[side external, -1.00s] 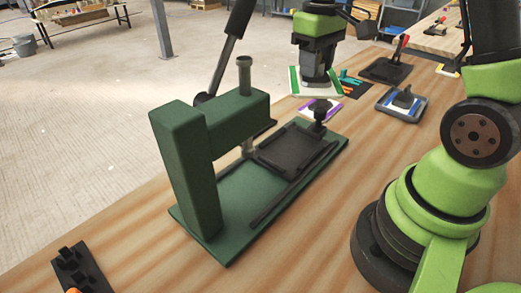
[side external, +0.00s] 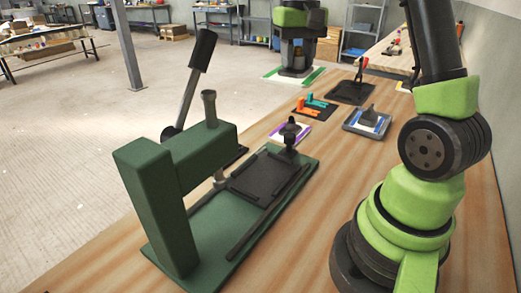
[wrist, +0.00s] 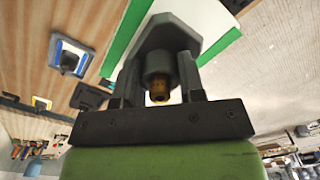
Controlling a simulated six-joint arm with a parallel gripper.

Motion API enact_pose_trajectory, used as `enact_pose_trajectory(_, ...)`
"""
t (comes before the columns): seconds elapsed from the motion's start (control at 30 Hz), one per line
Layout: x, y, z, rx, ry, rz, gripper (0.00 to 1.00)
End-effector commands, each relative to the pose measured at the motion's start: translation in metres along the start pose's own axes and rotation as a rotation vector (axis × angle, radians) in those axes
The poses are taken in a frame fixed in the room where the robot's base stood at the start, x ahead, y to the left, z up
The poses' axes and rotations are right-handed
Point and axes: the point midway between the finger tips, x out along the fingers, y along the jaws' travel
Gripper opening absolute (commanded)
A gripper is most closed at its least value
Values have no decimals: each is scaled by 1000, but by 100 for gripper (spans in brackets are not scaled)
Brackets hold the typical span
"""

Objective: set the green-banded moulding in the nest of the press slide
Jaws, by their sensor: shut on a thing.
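The green-banded moulding (side external: 273,77) is a flat white piece with green strips along its edges. My gripper (side external: 296,69) is shut on its dark middle part and holds it in the air, beyond the press in the side view. In the wrist view the moulding (wrist: 209,14) fills the top middle, gripped between my two fingers (wrist: 160,68). The dark green press (side external: 155,190) stands on the bench at the near left. Its slide (side external: 262,176) is a dark plate between rails, apparently empty, with a black knob (side external: 290,130) at its far end.
A purple-edged white piece (side external: 302,133) lies behind the slide. Beyond are a black plate with orange and teal clamps (side external: 316,105), a red-handled fixture (side external: 352,91) and a blue-edged piece in a grey tray (side external: 368,121). The press lever (side external: 190,85) rises at left.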

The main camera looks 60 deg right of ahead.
Motion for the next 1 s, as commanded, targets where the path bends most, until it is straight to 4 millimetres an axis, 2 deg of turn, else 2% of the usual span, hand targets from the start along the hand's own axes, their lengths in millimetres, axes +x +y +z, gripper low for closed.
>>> enact_pose_trajectory(0.03, 21, -14, 3, -6, -13, 2, 0)
enact_pose_trajectory(0.2, 78, -53, 16, 30, -12, 3, 0)
enact_pose_trajectory(0.3, 101, -68, 26, 57, -9, 4, 0)
enact_pose_trajectory(0.4, 115, -77, 33, 80, -4, 2, 0)
enact_pose_trajectory(0.53, 133, -81, 38, 97, -5, 3, 0)
enact_pose_trajectory(0.7, 165, -81, 38, 99, -4, 3, 0)
enact_pose_trajectory(1.0, 203, -81, 38, 98, -3, 3, 0)
